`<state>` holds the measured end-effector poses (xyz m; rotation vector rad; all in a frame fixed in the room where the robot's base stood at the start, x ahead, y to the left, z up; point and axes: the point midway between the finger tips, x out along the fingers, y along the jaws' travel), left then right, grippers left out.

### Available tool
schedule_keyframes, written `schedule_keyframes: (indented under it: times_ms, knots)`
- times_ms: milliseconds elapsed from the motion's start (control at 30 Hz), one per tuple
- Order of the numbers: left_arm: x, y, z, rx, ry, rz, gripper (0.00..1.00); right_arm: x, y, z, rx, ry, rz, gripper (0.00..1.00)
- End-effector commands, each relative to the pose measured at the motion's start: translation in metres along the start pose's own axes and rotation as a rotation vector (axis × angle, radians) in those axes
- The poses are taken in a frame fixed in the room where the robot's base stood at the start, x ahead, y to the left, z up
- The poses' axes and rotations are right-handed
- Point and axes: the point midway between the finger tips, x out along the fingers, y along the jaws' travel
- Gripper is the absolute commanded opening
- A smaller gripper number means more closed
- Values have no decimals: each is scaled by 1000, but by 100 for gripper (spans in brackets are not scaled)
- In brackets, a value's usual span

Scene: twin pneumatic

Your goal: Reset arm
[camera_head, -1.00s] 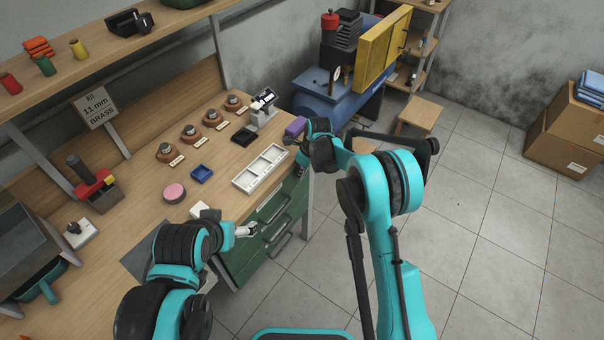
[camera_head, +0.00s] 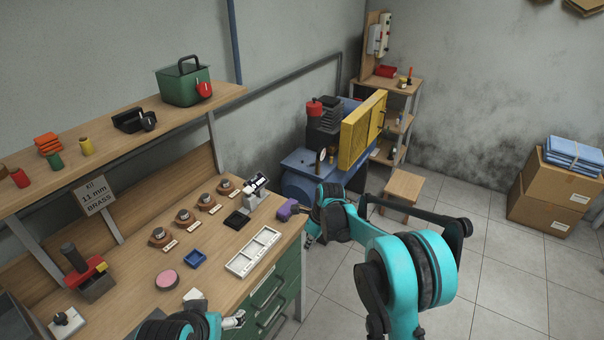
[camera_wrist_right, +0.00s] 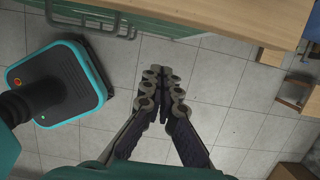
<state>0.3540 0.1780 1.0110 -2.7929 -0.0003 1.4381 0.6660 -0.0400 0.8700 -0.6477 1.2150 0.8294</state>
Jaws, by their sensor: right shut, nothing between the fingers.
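In the right wrist view my right gripper (camera_wrist_right: 162,88) has its dark fingers together with nothing between them. It is over the tiled floor, beside the bench edge. In the head view my right arm (camera_head: 420,270) comes up from below and bends left to the bench's right front corner. The right gripper's fingers are mostly hidden there behind the wrist. My left gripper (camera_head: 233,321) shows small and pale at the bench's front edge, at the bottom of the head view. Its finger opening is too small to make out.
A stool (camera_head: 402,191) stands behind.

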Motion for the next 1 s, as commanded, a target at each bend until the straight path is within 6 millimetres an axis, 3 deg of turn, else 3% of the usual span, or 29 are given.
schedule_keyframes:
  times_ms: [167, 367, 500, 700, 833, 1000]
  knots:
    - [0, 0, 0, 0, 0, 0, 82, -16, 3, -5, -62, -4, -14, 0]
    - [0, 0, 0, 0, 0, 0, 82, -88, 21, -34, -400, -10, -98, 0]
    - [0, 0, 0, 0, 0, 0, 82, -140, 44, -66, -711, 13, -177, 0]
    - [0, 0, 0, 0, 0, 0, 82, -192, 85, -120, -1155, 91, -282, 0]
    - [0, 0, 0, 0, 0, 0, 82, -210, 115, -157, -1441, 173, -341, 0]
    - [0, 0, 0, 0, 0, 0, 82, -216, 151, -203, -1795, 310, -395, 0]
